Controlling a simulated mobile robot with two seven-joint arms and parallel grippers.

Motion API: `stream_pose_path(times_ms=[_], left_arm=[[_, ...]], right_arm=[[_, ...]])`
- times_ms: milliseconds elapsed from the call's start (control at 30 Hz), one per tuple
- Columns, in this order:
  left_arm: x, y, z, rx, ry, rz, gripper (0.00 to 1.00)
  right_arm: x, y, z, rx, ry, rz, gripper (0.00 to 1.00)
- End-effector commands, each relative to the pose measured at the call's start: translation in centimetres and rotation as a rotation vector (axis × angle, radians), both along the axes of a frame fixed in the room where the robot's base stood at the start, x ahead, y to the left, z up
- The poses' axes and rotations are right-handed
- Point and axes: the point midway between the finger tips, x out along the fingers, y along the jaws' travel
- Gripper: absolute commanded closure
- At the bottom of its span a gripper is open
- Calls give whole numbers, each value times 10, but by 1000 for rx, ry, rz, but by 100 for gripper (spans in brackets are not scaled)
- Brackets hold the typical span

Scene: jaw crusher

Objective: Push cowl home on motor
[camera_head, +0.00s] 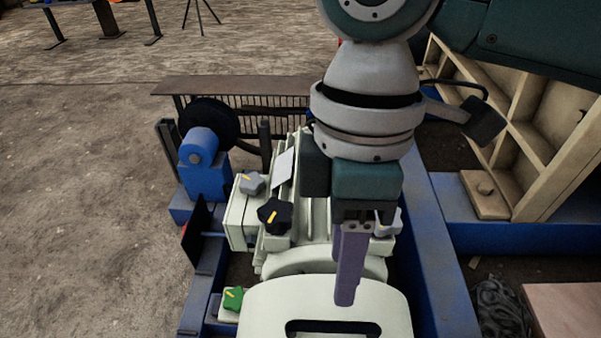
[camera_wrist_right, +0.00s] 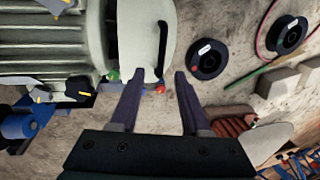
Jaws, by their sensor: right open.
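The cream cowl (camera_head: 255,303), with a dark handle or slot, is at the bottom of the head view. The cream finned motor (camera_head: 315,220) lies just beyond it, with a rounded end flange (camera_head: 310,262) showing between them. In the right wrist view the cowl (camera_wrist_right: 140,38) is right of the motor (camera_wrist_right: 48,45). How far the cowl is seated is unclear. My right gripper (camera_head: 346,298) points down over the cowl in the head view. In the right wrist view its fingers (camera_wrist_right: 160,72) are apart and empty, near the cowl's lower edge; contact is unclear. My left gripper is not in view.
Ribbed wooden panelling (camera_head: 540,130) is farther right. Sandy ground at left is open. Spools (camera_wrist_right: 207,58) lie on the ground.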

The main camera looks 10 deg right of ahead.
Motion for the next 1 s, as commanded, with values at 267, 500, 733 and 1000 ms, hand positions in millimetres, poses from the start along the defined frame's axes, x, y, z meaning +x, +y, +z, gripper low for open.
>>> stream_pose_path(times_ms=[267,500,733,1000], left_arm=[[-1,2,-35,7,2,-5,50],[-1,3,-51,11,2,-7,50],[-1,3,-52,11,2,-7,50],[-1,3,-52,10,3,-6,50]], right_arm=[[-11,3,-57,-1,1,0,53],[-16,4,-85,-1,-1,0,53],[-17,5,-88,0,-1,0,53],[-17,5,-87,0,-1,0,70]])
